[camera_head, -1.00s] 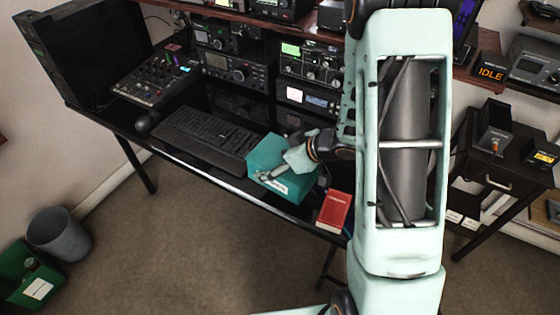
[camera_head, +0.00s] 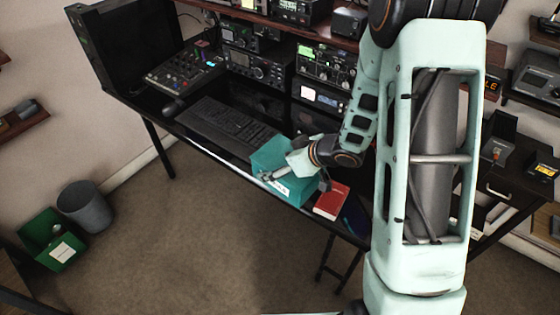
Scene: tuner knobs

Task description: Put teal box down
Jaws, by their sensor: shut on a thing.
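The teal box (camera_head: 270,158) is at the front edge of the black desk (camera_head: 222,156), between the keyboard and the red book. My gripper (camera_head: 270,176) is shut on the teal box at its front and right side. A white label shows on the box's front face. My arm and gripper hide part of the box's top and right side. I cannot tell whether its underside touches the desktop.
A black keyboard (camera_head: 226,128) lies left of the box, and a red book (camera_head: 331,200) lies close on its right. A mixer (camera_head: 184,70) and stacked radios (camera_head: 318,80) stand behind. A grey bin (camera_head: 86,207) and a green bin (camera_head: 54,240) stand on the floor at left.

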